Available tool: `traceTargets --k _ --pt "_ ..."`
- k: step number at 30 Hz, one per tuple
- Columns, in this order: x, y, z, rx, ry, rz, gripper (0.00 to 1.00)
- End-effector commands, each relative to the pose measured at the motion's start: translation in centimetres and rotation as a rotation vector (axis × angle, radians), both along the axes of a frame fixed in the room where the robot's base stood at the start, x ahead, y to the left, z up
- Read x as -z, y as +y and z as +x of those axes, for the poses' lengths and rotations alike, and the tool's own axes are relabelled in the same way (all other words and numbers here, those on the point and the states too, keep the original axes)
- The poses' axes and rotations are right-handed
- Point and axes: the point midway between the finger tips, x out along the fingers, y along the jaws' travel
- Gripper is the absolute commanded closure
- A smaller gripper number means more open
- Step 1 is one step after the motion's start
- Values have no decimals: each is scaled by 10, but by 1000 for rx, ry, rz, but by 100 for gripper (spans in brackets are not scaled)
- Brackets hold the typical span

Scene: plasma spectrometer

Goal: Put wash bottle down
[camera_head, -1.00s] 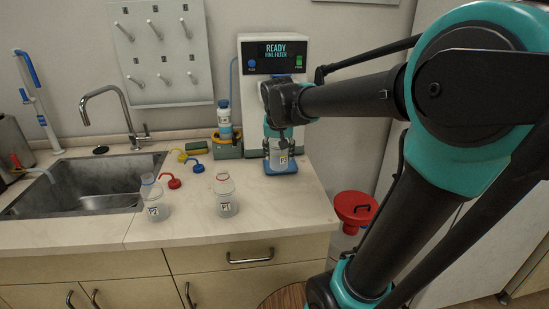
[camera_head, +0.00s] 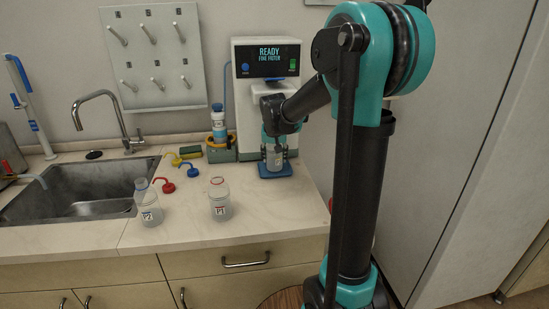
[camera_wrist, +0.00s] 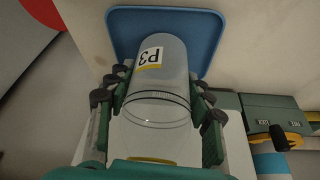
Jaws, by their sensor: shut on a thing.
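The wash bottle labelled P3 (camera_wrist: 163,65) is translucent, with a white and yellow label. My gripper (camera_wrist: 158,100) is shut around its sides in the wrist view. The bottle's base is at the blue tray (camera_wrist: 205,25); I cannot tell for certain whether it rests on it. In the head view my gripper (camera_head: 274,150) holds the bottle (camera_head: 273,160) upright over the blue tray (camera_head: 274,172) in front of the machine. The gripper hides the bottle's upper part.
The white machine (camera_head: 236,95) reads READY, FINE FILTER. Two open bottles, P2 (camera_head: 149,208) and P1 (camera_head: 220,203), stand on the counter (camera_head: 185,236). Red (camera_head: 167,187), blue (camera_head: 193,171) and yellow (camera_head: 172,160) caps lie behind them. A caddy (camera_head: 221,150) stands left of the tray; the sink (camera_head: 85,192) is farther left.

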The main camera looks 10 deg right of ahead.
Motion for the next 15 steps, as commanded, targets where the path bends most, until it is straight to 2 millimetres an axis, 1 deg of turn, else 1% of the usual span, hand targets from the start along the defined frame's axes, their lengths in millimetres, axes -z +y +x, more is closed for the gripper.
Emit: traceTargets --k 1,3,13,14,15 --pt "4 -1 4 0 0 0 80" --pt "5 -1 5 0 0 0 80" --pt "8 -1 5 0 0 0 80" --pt "8 -1 5 0 0 0 45" --pt "8 -1 5 0 0 0 40"
